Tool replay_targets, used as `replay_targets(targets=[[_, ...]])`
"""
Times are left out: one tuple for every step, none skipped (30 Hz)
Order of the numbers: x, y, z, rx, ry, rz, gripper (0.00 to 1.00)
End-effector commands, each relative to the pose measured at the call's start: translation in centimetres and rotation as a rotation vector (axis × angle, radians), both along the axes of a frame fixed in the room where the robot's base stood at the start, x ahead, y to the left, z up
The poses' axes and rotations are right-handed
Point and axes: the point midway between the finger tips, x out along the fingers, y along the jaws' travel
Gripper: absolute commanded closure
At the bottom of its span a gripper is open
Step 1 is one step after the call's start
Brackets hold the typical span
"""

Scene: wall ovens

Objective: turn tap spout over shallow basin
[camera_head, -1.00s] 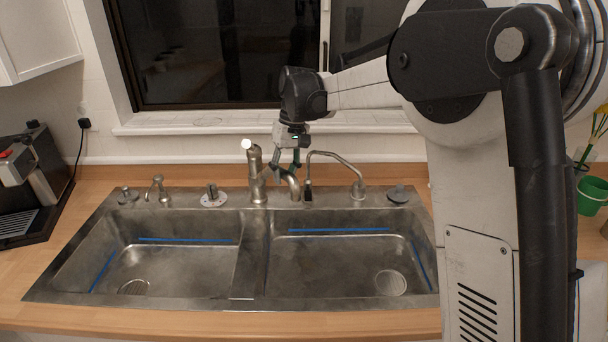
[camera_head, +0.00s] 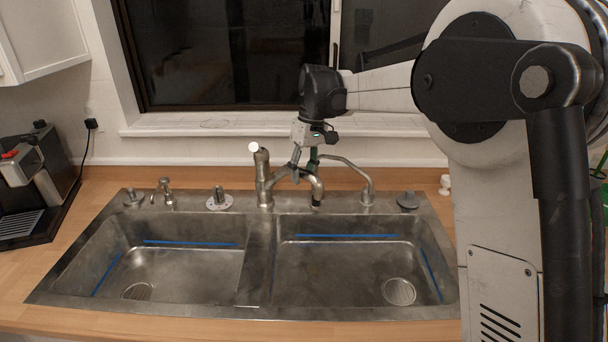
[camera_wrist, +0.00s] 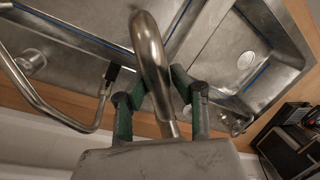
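The main tap (camera_head: 263,180) is brushed metal and stands upright on the sink's back ledge, behind the divider. My gripper (camera_head: 311,170) reaches down from above. The left basin (camera_head: 185,270) and right basin (camera_head: 345,270) are empty; I cannot tell which is shallower.
A second thin curved faucet (camera_head: 368,180) stands close right of my gripper; it also shows in the wrist view (camera_wrist: 40,95). A soap dispenser (camera_head: 163,192) and a small knob (camera_head: 218,198) stand left. The window (camera_head: 230,60) is behind; a coffee machine (camera_head: 35,180) is far left.

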Motion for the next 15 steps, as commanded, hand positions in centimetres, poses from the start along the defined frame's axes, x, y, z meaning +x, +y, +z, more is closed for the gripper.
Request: replay_targets(targets=[[-0.03, 0.00, -0.01, -0.001, 0.001, 0.000, 0.69], [-0.04, -0.01, -0.03, -0.001, 0.001, 0.000, 0.65], [-0.04, -0.03, -0.05, -0.001, 0.001, 0.000, 0.60], [-0.05, -0.05, -0.06, -0.002, 0.000, -0.001, 0.59], [-0.05, -0.06, -0.07, -0.002, 0.001, -0.001, 0.59], [-0.05, -0.08, -0.10, -0.002, 0.001, -0.001, 0.59], [-0.05, -0.09, -0.11, -0.002, 0.001, -0.001, 0.59], [-0.06, -0.10, -0.11, -0.002, 0.001, -0.001, 0.59], [-0.06, -0.11, -0.12, -0.002, 0.001, -0.001, 0.59], [-0.06, -0.11, -0.12, -0.002, 0.001, -0.001, 0.59], [-0.06, -0.13, -0.09, -0.002, 0.001, -0.001, 0.59], [-0.05, -0.15, 0.00, -0.003, 0.002, -0.001, 0.59], [-0.03, -0.18, 0.14, -0.003, 0.002, -0.001, 0.59], [-0.01, -0.21, 0.34, -0.003, 0.002, -0.001, 0.59], [0.04, -0.26, 0.68, -0.003, 0.002, -0.001, 0.59]])
